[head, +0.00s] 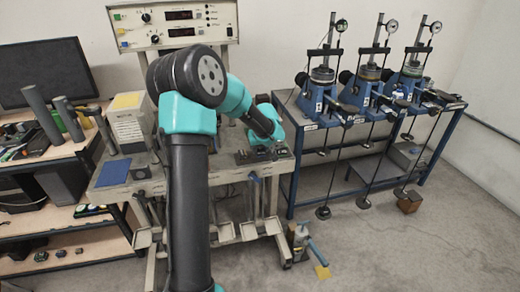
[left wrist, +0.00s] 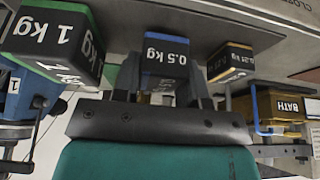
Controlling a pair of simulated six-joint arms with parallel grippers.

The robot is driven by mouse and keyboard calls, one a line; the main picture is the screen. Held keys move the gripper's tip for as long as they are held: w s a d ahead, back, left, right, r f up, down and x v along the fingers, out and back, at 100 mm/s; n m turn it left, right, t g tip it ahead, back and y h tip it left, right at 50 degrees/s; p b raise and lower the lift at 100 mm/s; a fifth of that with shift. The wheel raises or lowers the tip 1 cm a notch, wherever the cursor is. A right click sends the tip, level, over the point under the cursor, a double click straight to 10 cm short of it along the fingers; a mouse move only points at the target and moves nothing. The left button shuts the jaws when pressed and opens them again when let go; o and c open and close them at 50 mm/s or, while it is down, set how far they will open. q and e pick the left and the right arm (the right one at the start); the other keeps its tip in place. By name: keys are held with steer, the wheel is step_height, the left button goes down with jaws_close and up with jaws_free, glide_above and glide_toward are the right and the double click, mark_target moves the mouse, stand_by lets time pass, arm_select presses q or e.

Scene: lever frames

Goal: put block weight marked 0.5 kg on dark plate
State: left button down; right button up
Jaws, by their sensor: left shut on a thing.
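The blue block weight marked 0.5 kg (left wrist: 165,55) is between the fingers of my left gripper (left wrist: 158,88) in the left wrist view, label readable. The gripper is shut on it. In the head view my left gripper (head: 264,146) is low over the right end of the grey bench, its fingertips partly hidden by the arm. My right gripper is not in view.
A green 1 kg block (left wrist: 58,38) and a dark 0.25 kg block (left wrist: 231,62) stand close on either side of the held block. The blue lever-frame table (head: 345,135) is to the right. Floor at the right front is clear.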

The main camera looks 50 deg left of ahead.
arm_select(q)
steer(key=shift+f, duration=0.25)
steer(key=shift+f, duration=0.1)
steer(key=c, duration=0.7)
jaws_free()
steer(key=shift+f, duration=0.1)
steer(key=v, duration=1.2)
steer(key=shift+d, duration=0.1)
